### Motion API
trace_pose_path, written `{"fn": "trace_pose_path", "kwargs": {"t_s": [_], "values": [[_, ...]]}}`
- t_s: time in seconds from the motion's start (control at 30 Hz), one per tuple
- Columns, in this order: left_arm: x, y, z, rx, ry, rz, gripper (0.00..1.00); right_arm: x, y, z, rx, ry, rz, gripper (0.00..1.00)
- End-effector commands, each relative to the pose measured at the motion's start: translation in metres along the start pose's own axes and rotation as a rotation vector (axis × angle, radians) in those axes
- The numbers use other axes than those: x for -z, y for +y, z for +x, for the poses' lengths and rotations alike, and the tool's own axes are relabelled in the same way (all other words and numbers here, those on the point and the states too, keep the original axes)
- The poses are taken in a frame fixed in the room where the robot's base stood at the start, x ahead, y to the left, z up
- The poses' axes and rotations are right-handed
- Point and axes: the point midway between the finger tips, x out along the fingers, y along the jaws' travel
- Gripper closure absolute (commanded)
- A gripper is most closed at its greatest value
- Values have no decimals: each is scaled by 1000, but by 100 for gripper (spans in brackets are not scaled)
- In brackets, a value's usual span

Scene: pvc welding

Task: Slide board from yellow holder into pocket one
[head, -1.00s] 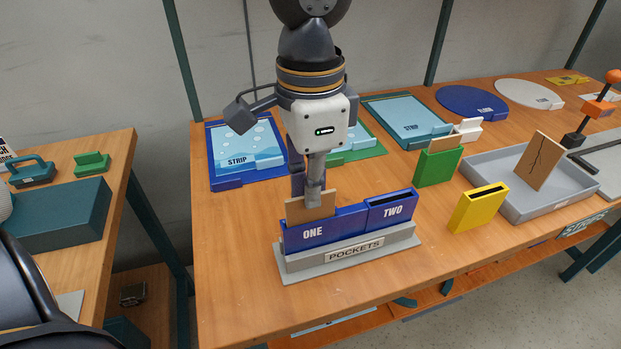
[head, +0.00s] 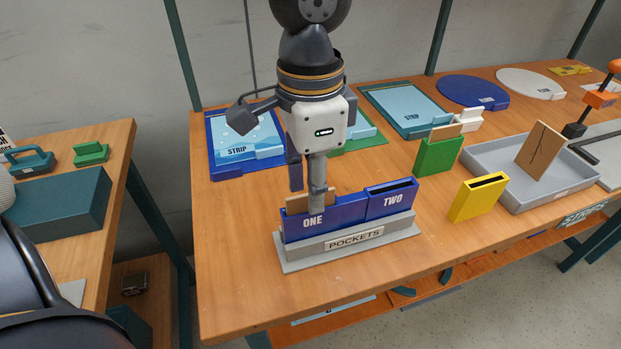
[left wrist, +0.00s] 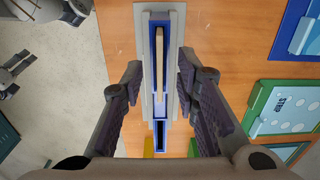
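The tan board stands in pocket one of the blue pockets block, and only its top edge (head: 297,204) shows above the rim in the head view. The left wrist view shows the board (left wrist: 161,65) from above, inside the slot. My left gripper (head: 306,190) is directly over pocket one (head: 303,228). Its fingers (left wrist: 160,88) are spread wide on either side of the block, apart from the board. The yellow holder (head: 478,199) stands to the right with an empty slot. My right gripper is not in view.
Pocket two (head: 391,200) looks empty. A green holder (head: 438,153) holds a tan board. A grey tray (head: 530,199) at the right holds a cracked board. Strip trays (head: 240,172) lie behind. The table between the pockets block and the yellow holder is clear.

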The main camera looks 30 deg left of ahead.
Motion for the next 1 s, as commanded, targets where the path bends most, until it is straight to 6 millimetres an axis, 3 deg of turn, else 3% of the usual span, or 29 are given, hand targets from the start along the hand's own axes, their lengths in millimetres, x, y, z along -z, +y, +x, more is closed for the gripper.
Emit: {"fn": "trace_pose_path", "kwargs": {"t_s": [0.17,0.4,0.53,0.7,1.0], "values": [[1,-1,-20,4,5,-1,72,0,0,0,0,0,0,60],[1,0,-85,-3,7,1,72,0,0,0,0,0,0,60],[1,0,-109,0,3,0,72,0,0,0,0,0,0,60],[0,0,-120,-1,0,0,72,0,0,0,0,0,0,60],[0,0,-120,0,0,0,72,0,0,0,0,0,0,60]]}}
